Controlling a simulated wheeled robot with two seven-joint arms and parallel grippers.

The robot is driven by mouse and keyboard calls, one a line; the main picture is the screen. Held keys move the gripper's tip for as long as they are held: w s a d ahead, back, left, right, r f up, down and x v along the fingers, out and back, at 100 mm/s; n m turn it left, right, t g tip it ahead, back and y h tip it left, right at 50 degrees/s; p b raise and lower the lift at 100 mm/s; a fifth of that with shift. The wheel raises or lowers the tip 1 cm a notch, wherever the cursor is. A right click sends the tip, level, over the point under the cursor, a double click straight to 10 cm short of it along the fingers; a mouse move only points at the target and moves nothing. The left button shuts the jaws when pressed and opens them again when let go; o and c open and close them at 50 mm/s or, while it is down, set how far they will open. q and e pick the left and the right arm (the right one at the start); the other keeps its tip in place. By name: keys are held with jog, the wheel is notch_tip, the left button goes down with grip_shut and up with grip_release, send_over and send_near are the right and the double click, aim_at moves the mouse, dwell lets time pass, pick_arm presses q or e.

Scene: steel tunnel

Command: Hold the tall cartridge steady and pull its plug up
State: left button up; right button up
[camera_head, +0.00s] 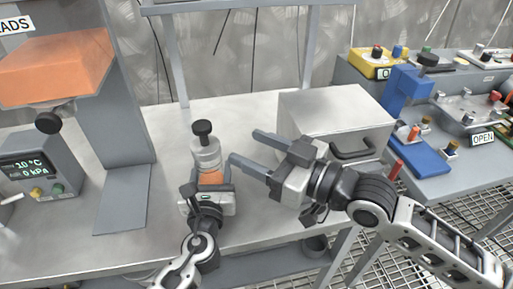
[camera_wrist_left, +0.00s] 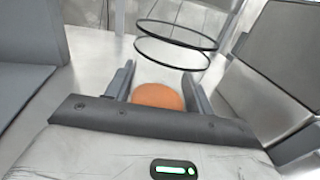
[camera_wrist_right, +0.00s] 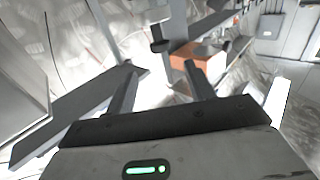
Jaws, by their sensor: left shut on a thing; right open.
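The tall cartridge (camera_head: 207,155) stands upright on the bench, with a grey upper body and an orange band low down. Its black plug (camera_head: 203,128) sits on top. My left gripper (camera_head: 209,186) is shut around the cartridge's lower part at the orange band. In the left wrist view an orange rounded surface (camera_wrist_left: 158,97) lies between the fingers of my left gripper (camera_wrist_left: 158,88). My right gripper (camera_head: 246,148) is open and empty, to the right of the cartridge and apart from it, its fingers pointing left. In the right wrist view, nothing lies between its fingers (camera_wrist_right: 160,80).
A grey metal box (camera_head: 335,110) with a dark handle stands right behind my right gripper. A press with an orange block (camera_head: 58,68) and a gauge box (camera_head: 36,165) stand at left. A side bench at right holds a blue fixture (camera_head: 403,90) and a yellow button box (camera_head: 374,62).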

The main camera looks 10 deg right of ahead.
jog(key=shift+w, duration=0.1)
jog(key=c, duration=0.5)
jog(key=shift+w+r, duration=0.15)
jog(key=shift+w, duration=0.2)
jog(key=c, duration=0.5)
jog(key=shift+n+g+h, duration=0.5)
jog(key=shift+n+g, duration=0.2)
jog(key=shift+g, duration=0.2)
jog(key=w, duration=0.2)
jog(key=w+r, duration=0.1)
jog(key=w, duration=0.3)
jog(key=shift+w+a+r, duration=0.15)
jog(key=shift+a+r, duration=0.1)
jog(key=shift+a, duration=0.1)
grip_shut()
jog(key=w+a+r+n+g, duration=0.2)
jog(key=w+r+n+g, duration=0.1)
jog(key=w+r+g, duration=0.15)
notch_tip(320, 180, up, 8)
jog(key=s+d+n+g+h, duration=0.3)
jog(key=n+g, duration=0.1)
jog(key=g, duration=0.3)
send_over(195, 124)
jog(key=d, duration=0.3)
notch_tip(195, 124, down, 7)
jog(key=shift+f, duration=1.9)
